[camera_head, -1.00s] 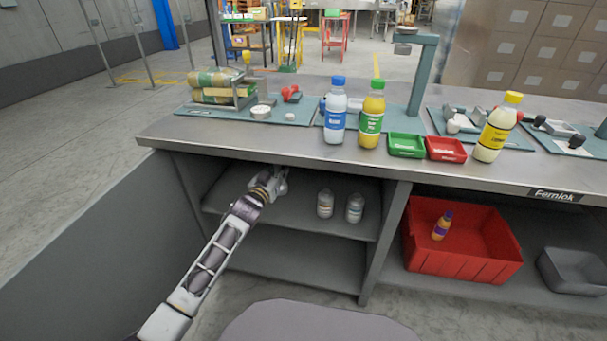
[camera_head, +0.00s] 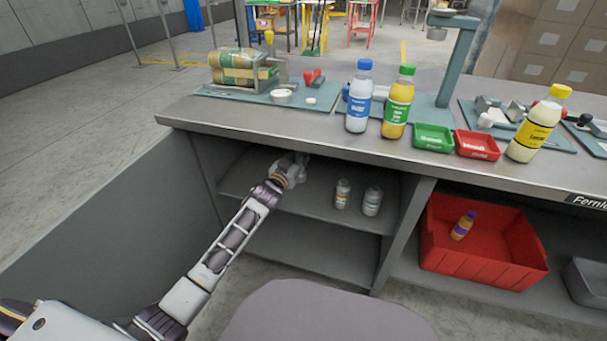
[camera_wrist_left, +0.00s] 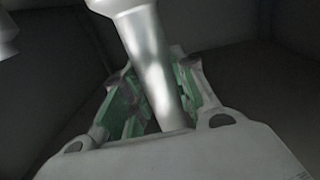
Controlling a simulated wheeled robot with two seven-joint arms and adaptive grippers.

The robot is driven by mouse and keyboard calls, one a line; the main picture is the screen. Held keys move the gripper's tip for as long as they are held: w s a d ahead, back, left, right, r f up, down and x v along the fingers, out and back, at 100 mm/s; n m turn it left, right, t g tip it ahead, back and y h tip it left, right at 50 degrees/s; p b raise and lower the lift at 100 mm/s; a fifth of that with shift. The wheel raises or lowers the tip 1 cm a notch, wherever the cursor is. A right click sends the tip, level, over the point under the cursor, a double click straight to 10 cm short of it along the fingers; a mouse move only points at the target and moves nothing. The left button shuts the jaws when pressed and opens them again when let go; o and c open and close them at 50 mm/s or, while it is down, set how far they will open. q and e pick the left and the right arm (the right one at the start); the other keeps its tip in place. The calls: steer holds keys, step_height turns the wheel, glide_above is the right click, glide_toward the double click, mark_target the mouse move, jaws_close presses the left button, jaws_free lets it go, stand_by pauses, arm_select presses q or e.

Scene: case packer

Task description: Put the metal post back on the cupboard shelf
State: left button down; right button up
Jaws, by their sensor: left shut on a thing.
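The metal post (camera_wrist_left: 152,72) is a shiny grey cylinder with a wider end at the top of the left wrist view. My left gripper (camera_head: 298,165) is shut on it, with the green finger pads on both sides of the post. The post looks slightly tilted in that view. In the head view my left gripper is inside the left bay of the cupboard, above the upper shelf (camera_head: 310,208), just under the worktop edge. The post cannot be made out there. I cannot tell whether it touches the shelf. My right gripper is not in view.
The worktop (camera_head: 330,130) overhangs the shelf. The shelf's left part looks clear.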

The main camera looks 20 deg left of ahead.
arm_select(q)
step_height(320, 180, down, 3)
steer(key=shift+r+b, duration=0.15)
steer(key=shift+b, duration=0.4)
steer(key=shift+f, duration=0.2)
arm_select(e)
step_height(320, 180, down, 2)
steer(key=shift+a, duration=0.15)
arm_select(q)
steer(key=shift+f+b, duration=1.3)
steer(key=shift+f, duration=1.15)
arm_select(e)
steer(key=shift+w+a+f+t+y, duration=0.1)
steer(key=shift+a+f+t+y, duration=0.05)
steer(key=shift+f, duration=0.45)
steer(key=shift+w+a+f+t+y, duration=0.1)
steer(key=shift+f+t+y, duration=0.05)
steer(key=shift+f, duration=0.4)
arm_select(q)
steer(key=shift+f, duration=0.1)
steer(key=c, duration=1.1)
jaws_free()
steer(key=shift+f, duration=0.1)
steer(key=shift+c, duration=0.2)
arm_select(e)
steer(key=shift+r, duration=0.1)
arm_select(q)
steer(key=shift+s, duration=0.15)
